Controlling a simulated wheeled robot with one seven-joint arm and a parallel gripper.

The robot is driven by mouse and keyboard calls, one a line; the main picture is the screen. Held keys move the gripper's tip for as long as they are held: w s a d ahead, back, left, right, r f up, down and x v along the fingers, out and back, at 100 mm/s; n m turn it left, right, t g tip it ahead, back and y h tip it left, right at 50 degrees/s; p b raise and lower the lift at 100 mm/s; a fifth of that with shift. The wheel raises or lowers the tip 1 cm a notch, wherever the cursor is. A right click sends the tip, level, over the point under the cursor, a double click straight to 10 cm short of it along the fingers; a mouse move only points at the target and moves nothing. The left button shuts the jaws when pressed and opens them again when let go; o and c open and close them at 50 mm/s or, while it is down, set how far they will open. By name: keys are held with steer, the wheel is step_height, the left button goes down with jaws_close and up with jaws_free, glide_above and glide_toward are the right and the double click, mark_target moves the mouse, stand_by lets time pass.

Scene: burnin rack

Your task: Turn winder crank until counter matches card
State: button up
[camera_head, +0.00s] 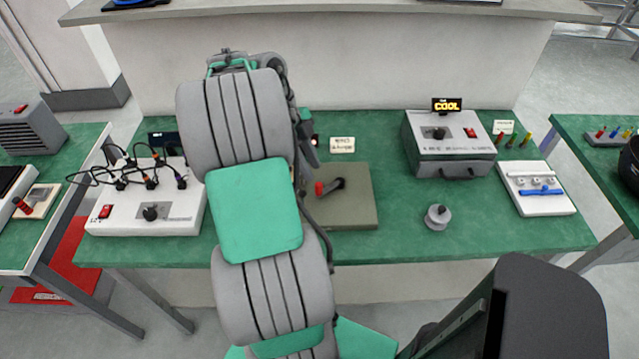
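The winder is a flat olive-grey box (352,212) on the green bench, just right of my arm, which covers its left part. A dark crank (336,184) with a red knob (319,189) sits on its top; the knob points left. A small white card (342,144) with dark writing stands behind the box, too small to read. The fingers are hidden, and no contact with the knob shows.
A white box (150,215) with black cables stands left on the bench.

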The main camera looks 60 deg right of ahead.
mark_target(318, 184)
steer(key=x, duration=0.7)
steer(key=shift+b, duration=0.35)
jaws_close()
stand_by(0.9)
